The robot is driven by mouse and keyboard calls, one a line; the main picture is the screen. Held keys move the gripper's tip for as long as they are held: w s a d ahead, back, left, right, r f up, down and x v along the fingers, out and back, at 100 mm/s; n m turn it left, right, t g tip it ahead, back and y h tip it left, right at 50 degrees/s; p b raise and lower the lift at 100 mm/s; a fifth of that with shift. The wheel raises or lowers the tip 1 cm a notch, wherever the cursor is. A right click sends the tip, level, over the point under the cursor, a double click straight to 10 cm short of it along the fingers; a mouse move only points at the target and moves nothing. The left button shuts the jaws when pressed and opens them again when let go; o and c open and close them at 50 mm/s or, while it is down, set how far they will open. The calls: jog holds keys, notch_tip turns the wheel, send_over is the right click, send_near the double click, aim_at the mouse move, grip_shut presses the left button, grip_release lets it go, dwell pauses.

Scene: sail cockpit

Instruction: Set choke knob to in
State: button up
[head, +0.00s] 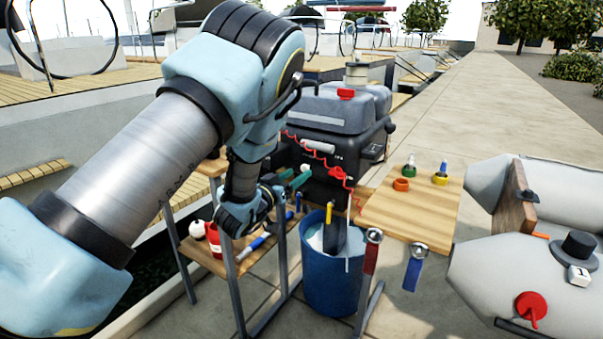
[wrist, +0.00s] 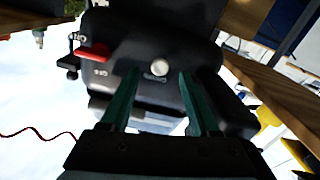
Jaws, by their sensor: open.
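The choke knob (wrist: 153,70) is a small pale round knob on the outboard motor's black front, with a small label beside it. It lies between the tips of my gripper (wrist: 158,76) in the wrist view, and I cannot tell how far out it stands. My gripper's two green fingers are apart, one on each side of the knob, with no clear contact. In the head view my gripper (head: 293,179) is at the front left of the black outboard motor (head: 325,112).
A red switch part (wrist: 95,52) sits near the knob, and a red coiled cord (head: 308,148) hangs across the motor front. A blue bucket (head: 331,270) stands below. A wooden board (head: 415,210) with small coloured items is at right, next to a grey inflatable boat (head: 500,270).

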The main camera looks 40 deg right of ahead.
jog(key=v, duration=0.6)
jog(key=shift+a+b, duration=0.35)
jog(key=shift+a, duration=0.05)
jog(key=shift+s, duration=0.15)
